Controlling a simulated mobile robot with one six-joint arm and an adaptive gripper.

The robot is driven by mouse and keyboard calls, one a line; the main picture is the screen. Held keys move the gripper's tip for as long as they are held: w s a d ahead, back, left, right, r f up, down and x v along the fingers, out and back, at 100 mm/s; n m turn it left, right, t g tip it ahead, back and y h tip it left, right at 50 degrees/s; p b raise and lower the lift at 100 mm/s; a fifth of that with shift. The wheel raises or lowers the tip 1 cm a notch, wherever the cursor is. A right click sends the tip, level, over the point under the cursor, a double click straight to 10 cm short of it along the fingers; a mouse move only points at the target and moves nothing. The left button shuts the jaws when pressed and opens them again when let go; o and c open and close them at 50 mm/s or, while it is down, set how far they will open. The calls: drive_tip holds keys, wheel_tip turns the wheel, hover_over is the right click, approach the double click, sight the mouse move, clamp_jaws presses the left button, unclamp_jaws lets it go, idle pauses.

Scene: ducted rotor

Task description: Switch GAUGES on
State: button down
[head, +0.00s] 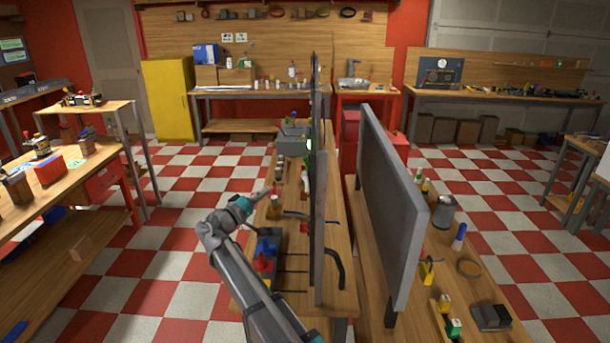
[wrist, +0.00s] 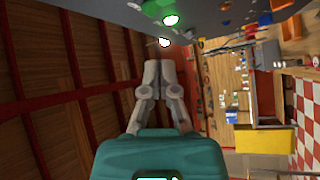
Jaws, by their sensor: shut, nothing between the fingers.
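A grey upright panel (head: 319,230) stands on the long middle bench, seen nearly edge-on in the head view. In the wrist view the grey panel (wrist: 235,14) fills the top. It carries a glowing green light (wrist: 171,20) and a glowing white light (wrist: 164,42) just past my fingertips. No GAUGES label is readable, and I cannot tell which part is its switch. My gripper (wrist: 158,66) is shut and empty, with its fingertips close below the lights. Whether it touches the panel cannot be told. In the head view my gripper (head: 270,189) is left of the panel.
A second grey panel (head: 390,200) stands on the bench to the right. A blue and red device (head: 264,258), a grey box (head: 292,138) and small items line the bench's left side, near my arm. Checkered floor (head: 185,200) is open to the left.

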sight(306, 181)
drive_tip(key=shift+w+d, duration=0.1)
drive_tip(key=shift+d, duration=0.05)
drive_tip(key=d+r+p, duration=0.3)
drive_tip(key=d, duration=0.5)
drive_tip(key=shift+r+p, duration=0.35)
drive_tip(key=shift+p, duration=0.05)
drive_tip(key=shift+s+d+r+p, duration=0.2)
drive_tip(key=shift+d+r+p, duration=0.2)
drive_tip(key=shift+d, duration=0.4)
idle(2.7)
drive_tip(key=shift+a+f, duration=0.1)
drive_tip(key=shift+a, duration=0.05)
drive_tip(key=shift+a+f+b, duration=0.3)
drive_tip(key=shift+a+b, duration=0.1)
drive_tip(key=shift+a, duration=0.25)
idle(0.4)
